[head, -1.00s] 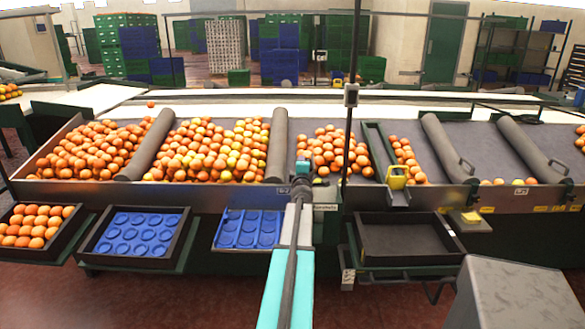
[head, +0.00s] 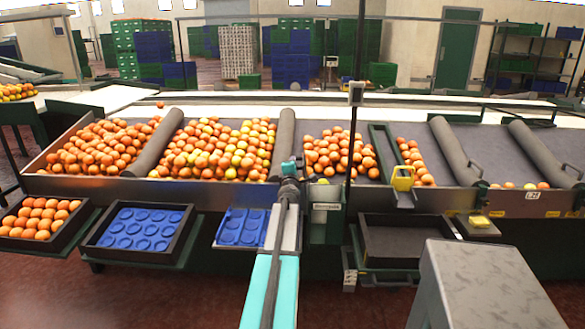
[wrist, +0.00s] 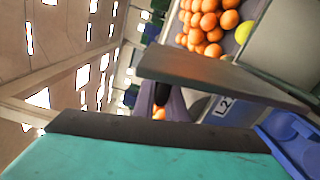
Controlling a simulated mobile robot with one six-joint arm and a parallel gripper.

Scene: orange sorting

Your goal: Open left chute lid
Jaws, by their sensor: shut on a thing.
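A long grey rounded lid (head: 284,135) slopes down between two orange-filled chutes, just behind my gripper in the head view. My gripper (head: 291,170) is at its lower front end, above the metal front rail. In the wrist view, my gripper (wrist: 180,100) has a teal-and-dark finger below and a grey-brown finger above. A dark handle (wrist: 162,93) shows between them, in front of the grey lid (wrist: 176,104). My gripper is shut on this handle; the exact contact is partly hidden. The lid lies down along the chute.
Oranges (head: 218,145) fill the chutes on both sides. Another grey lid (head: 155,143) lies to the left.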

